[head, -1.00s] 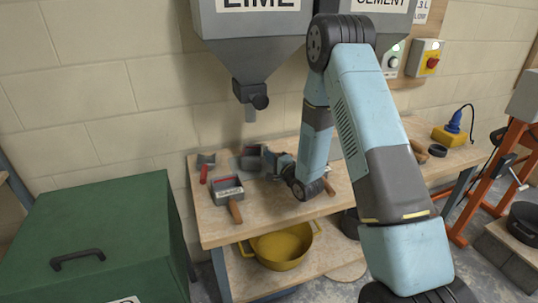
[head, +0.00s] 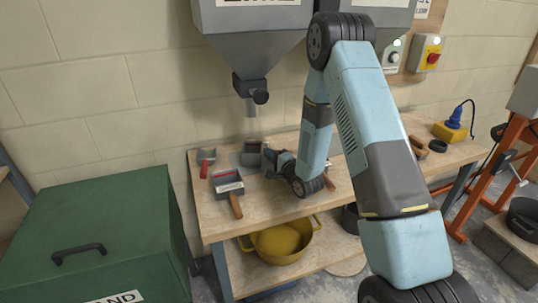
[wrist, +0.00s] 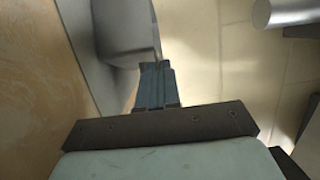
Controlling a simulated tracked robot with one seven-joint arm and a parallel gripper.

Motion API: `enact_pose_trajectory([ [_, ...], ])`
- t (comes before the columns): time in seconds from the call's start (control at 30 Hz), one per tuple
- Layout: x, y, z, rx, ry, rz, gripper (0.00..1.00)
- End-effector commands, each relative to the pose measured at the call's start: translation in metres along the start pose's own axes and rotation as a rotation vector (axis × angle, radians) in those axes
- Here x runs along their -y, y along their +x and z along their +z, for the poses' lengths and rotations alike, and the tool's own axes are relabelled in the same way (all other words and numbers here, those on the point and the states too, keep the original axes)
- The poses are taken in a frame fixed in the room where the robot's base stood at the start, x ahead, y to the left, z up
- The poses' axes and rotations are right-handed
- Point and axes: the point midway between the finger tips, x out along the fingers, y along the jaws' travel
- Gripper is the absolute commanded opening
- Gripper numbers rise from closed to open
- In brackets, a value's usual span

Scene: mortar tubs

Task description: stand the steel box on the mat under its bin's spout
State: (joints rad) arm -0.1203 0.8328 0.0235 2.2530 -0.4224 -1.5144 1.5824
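The steel box (head: 253,152) is a small grey open box at the back of the bench, below the spout (head: 251,95) of the left grey bin. It looks upright, over the right part of a grey mat (head: 236,159). In the wrist view the box (wrist: 125,30) is close against the mat (wrist: 82,35); I cannot tell whether it touches. My gripper (wrist: 157,68) comes from the right and its fingers are together at the box's near side, seemingly shut on its edge. In the head view my gripper (head: 275,158) is partly hidden by my arm.
A red-handled tool (head: 206,162) lies to the left. A yellow basin (head: 280,243) is on the lower shelf. The green SAND bin (head: 95,240) is at front left.

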Motion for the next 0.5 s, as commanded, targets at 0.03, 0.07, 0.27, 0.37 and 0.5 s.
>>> enact_pose_trajectory([
  [0.03, -0.0007, 0.0001, -0.0002, 0.000, 0.000, -0.001, 0.00],
  [0.07, -0.0013, 0.0001, -0.0002, 0.000, 0.000, -0.001, 0.00],
  [0.27, -0.0023, 0.0000, -0.0003, 0.000, 0.000, 0.000, 0.14],
  [0.37, -0.0023, -0.0001, -0.0004, 0.000, 0.000, 0.000, 0.24],
  [0.5, -0.0024, -0.0002, -0.0006, -0.001, 0.000, 0.000, 0.33],
])
